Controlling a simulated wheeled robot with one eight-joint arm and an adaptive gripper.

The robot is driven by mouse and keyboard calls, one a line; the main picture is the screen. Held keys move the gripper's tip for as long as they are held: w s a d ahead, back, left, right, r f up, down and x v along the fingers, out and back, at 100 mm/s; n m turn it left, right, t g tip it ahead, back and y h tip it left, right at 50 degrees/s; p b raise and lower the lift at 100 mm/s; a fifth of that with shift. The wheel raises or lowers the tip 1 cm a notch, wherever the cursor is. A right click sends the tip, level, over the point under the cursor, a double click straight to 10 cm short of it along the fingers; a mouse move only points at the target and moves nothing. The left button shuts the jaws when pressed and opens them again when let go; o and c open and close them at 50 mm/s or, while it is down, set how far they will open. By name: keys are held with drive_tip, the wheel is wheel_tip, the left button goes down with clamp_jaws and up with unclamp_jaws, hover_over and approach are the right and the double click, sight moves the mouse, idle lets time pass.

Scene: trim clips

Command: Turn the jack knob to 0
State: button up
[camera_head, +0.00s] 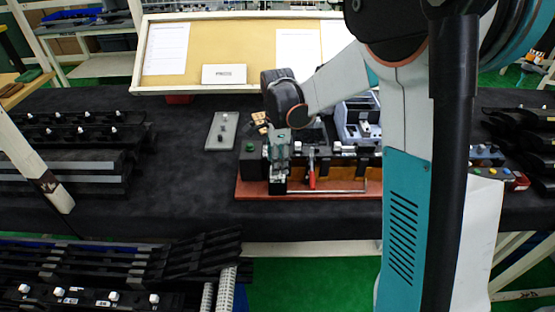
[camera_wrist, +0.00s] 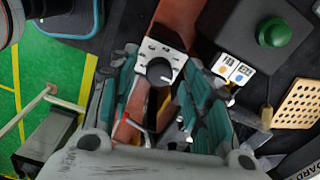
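The jack knob (camera_wrist: 160,71) is a round black dial on a small white plate (camera_wrist: 147,53) with dark markings. A pale pointer line shows on its lower right side; the scale figures are too small to read. My gripper (camera_wrist: 160,66) has its teal-padded fingers spread, one left and one right of the dial, with a gap on both sides. I cannot tell how far above the dial the fingertips are. In the head view my gripper (camera_head: 278,180) points down over the left part of the fixture, and the knob is hidden there.
A black box with a green button (camera_wrist: 273,32) stands right of the knob. A small label card (camera_wrist: 232,70) and a perforated tan plate (camera_wrist: 299,102) are nearby. A red-handled clamp (camera_head: 312,176) stands right of my gripper on the reddish-brown base (camera_head: 250,190).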

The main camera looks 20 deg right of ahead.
drive_tip(key=shift+r, duration=0.1)
wheel_tip(320, 180, up, 12)
idle(0.5)
drive_tip(key=shift+s, duration=0.1)
drive_tip(key=s+f+n+t+b, duration=0.2)
drive_tip(key=s+n+t, duration=0.5)
drive_tip(key=s+n, duration=1.2)
drive_tip(key=s+b, duration=0.1)
drive_tip(key=s, duration=0.3)
drive_tip(key=shift+s+a+f+b, duration=0.15)
drive_tip(key=shift+s+f+b, duration=0.05)
drive_tip(key=shift+s+b, duration=0.1)
